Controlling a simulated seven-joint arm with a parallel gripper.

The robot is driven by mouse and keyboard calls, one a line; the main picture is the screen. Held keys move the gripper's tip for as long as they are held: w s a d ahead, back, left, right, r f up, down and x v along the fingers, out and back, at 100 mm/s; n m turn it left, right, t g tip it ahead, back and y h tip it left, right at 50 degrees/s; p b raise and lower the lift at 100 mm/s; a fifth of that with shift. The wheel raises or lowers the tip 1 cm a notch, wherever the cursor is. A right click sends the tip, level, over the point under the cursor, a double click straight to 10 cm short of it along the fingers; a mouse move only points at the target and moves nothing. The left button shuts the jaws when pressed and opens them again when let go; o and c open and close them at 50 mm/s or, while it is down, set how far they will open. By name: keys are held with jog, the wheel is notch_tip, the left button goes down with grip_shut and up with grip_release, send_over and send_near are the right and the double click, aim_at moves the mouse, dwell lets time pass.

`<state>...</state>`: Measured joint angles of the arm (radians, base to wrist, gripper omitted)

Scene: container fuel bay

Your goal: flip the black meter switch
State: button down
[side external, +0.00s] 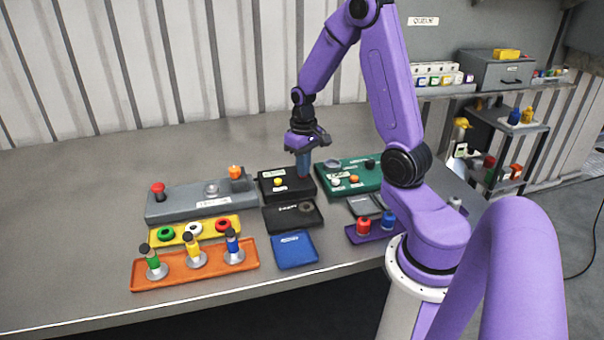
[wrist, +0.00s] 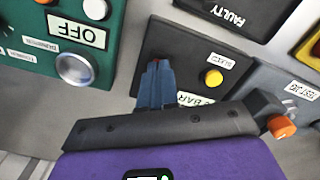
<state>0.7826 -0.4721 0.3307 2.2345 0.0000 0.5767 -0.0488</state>
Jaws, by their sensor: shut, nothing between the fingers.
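The black meter (side external: 270,188) is a dark box at the back middle of the bench. It has a yellow button and white labels, and it also shows in the wrist view (wrist: 185,50). My gripper (side external: 302,176) points down over the box's right part in the side view. In the wrist view my gripper (wrist: 157,68) has its blue fingers together and empty, at the box's surface. A small red bit shows right at the fingertips. The fingers hide most of it, so I cannot tell the switch's position or whether they touch it.
A green panel (side external: 345,165) stands close on the right, a grey panel (side external: 185,205) with red and orange knobs on the left. A second black box (side external: 278,222), labelled FAULTY, and a blue tray (side external: 295,250) lie in front. The bench behind is clear.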

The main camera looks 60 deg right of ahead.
jog(key=shift+f, duration=0.25)
jog(key=shift+r, duration=3.55)
jog(key=s+a+r+n, duration=0.1)
jog(key=s+a+n, duration=0.25)
jog(key=a, duration=0.55)
jog(key=s+a+r+n, duration=0.1)
jog(key=s+a+n, duration=0.25)
jog(key=a, duration=0.45)
jog(key=s+a+n, duration=0.3)
jog(key=s+n, duration=0.1)
jog(key=s, duration=0.2)
jog(key=s+a+n, duration=0.3)
jog(key=s+n, duration=0.1)
jog(key=s, duration=0.3)
jog(key=shift+s+a+r+n, duration=0.3)
jog(key=shift+r, duration=0.1)
